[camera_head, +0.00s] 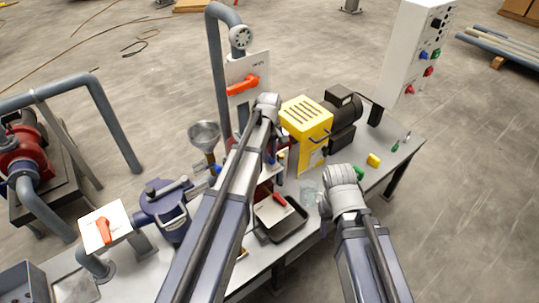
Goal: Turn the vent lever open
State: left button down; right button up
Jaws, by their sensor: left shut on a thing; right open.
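The vent lever (243,86) is a red handle on a white plate (262,63), mounted on the grey pipe at the back. It lies nearly sideways, its right end tilted slightly up. My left arm comes up from below, and my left gripper (271,148) is mostly hidden by its own wrist, just below and right of the lever. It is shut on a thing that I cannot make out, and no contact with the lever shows. My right gripper (328,207) is open over the bench, right of the black tray, its fingertips largely hidden by the wrist.
A second red lever (104,231) is on a white plate at left. A third red handle (280,199) shows above the black tray (292,228). A funnel (204,133) and a yellow-housed machine (305,119) flank my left arm. A control cabinet (413,50) stands behind. The bench's right end has some room.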

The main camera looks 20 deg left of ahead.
pick_arm(q)
jog(key=shift+s, duration=0.1)
jog(key=a+m, duration=0.2)
jog(key=m, duration=0.4)
jog(key=a+m, duration=0.1)
jog(key=m, duration=0.5)
jog(key=a+m, duration=0.2)
jog(key=m, duration=0.3)
jog(key=shift+s+a+m, duration=0.25)
jog(key=shift+a+m, duration=0.05)
jog(key=shift+m, duration=0.1)
dwell(0.5)
jog(key=c, duration=0.7)
grip_release()
jog(key=shift+r, duration=0.15)
